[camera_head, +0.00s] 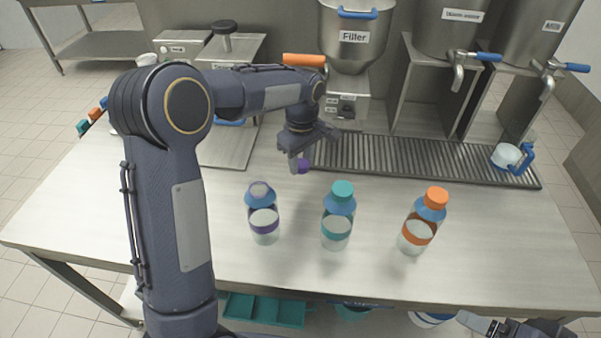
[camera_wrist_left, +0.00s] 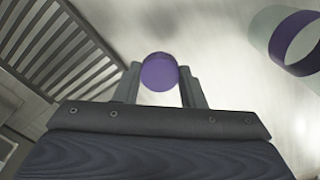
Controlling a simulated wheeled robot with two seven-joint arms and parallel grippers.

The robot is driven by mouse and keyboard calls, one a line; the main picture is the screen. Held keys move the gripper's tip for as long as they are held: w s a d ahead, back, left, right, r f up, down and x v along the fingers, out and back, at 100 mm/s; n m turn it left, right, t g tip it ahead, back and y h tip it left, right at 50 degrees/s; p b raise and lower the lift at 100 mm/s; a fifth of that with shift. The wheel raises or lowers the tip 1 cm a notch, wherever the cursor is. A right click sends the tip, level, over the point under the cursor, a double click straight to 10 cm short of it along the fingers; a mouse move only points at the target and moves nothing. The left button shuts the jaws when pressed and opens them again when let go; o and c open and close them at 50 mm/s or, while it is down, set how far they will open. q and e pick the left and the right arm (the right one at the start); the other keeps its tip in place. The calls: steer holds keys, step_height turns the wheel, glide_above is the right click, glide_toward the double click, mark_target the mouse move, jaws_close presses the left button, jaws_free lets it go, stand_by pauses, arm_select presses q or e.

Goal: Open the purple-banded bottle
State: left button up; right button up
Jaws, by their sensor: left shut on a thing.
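The purple-banded bottle (camera_head: 263,224) stands upright at the left of the row on the steel table, with no cap on its mouth. Its purple band also shows at the upper right of the left wrist view (camera_wrist_left: 294,37). My left gripper (camera_head: 297,162) is shut on a round purple cap (camera_head: 303,167), behind and right of that bottle and apart from it. In the left wrist view the cap (camera_wrist_left: 158,72) sits between both fingers. My right gripper (camera_head: 490,326) is partly visible at the bottom right edge, and its jaw state is unclear.
A teal-capped bottle (camera_head: 338,217) and an orange-capped bottle (camera_head: 423,222) stand upright to the right. A drain grate (camera_head: 420,160) runs behind, below the filler (camera_head: 354,37) and steel tanks with blue-handled taps. A blue-handled cup (camera_head: 506,156) sits at the grate's right end.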

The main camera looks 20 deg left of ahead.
mark_target(302, 188)
arm_select(q)
steer(key=shift+f, duration=3.6)
steer(key=shift+f, duration=0.2)
steer(key=o, duration=1.1)
steer(key=shift+r, duration=0.15)
